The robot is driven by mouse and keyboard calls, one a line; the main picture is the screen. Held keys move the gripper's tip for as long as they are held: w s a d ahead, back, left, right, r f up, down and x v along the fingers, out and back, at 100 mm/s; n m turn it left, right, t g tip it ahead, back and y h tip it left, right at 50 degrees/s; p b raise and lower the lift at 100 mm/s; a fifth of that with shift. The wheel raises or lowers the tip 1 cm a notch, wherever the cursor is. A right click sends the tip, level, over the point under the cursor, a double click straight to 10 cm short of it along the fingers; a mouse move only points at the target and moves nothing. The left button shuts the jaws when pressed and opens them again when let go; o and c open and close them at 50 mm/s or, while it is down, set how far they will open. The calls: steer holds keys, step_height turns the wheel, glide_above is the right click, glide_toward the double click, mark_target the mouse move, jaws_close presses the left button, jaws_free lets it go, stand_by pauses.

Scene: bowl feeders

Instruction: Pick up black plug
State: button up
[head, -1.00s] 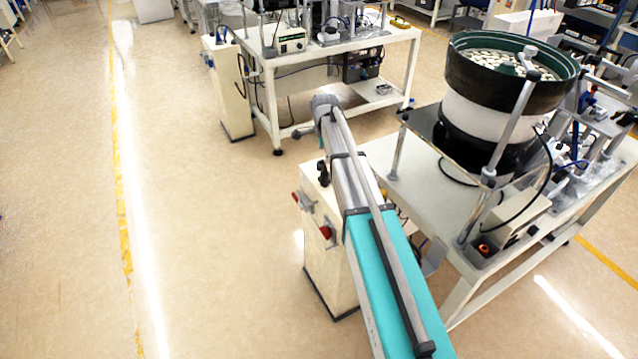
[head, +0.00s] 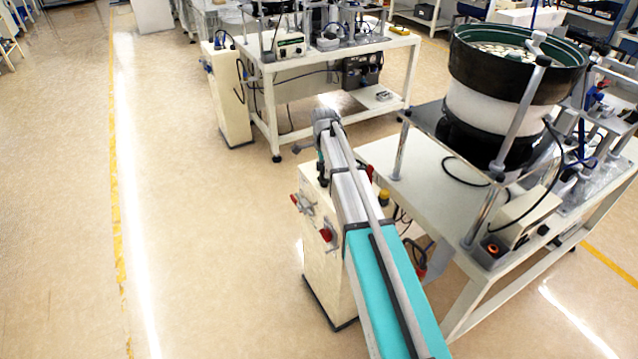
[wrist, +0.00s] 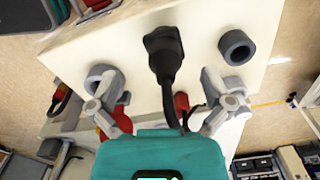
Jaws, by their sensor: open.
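The black plug (wrist: 163,52) shows in the wrist view, at the top centre, against a cream panel (wrist: 205,25). Its dark cable runs down toward my gripper's body. My gripper (wrist: 164,98) is open, with one grey finger to the left and one to the right of the plug and cable. Nothing is held between the fingers. I cannot tell whether the fingers touch the panel.
A grey ring (wrist: 237,47) sits on the panel right of the plug. Another workbench (head: 330,52) stands behind. The floor at left is clear.

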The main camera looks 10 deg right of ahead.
mark_target(324, 179)
steer(key=shift+f, duration=0.1)
stand_by(0.3)
steer(key=shift+d+f+b, duration=0.1)
steer(key=shift+f+b, duration=2.45)
steer(key=shift+b, duration=0.05)
steer(key=shift+c, duration=0.3)
steer(key=c, duration=1.3)
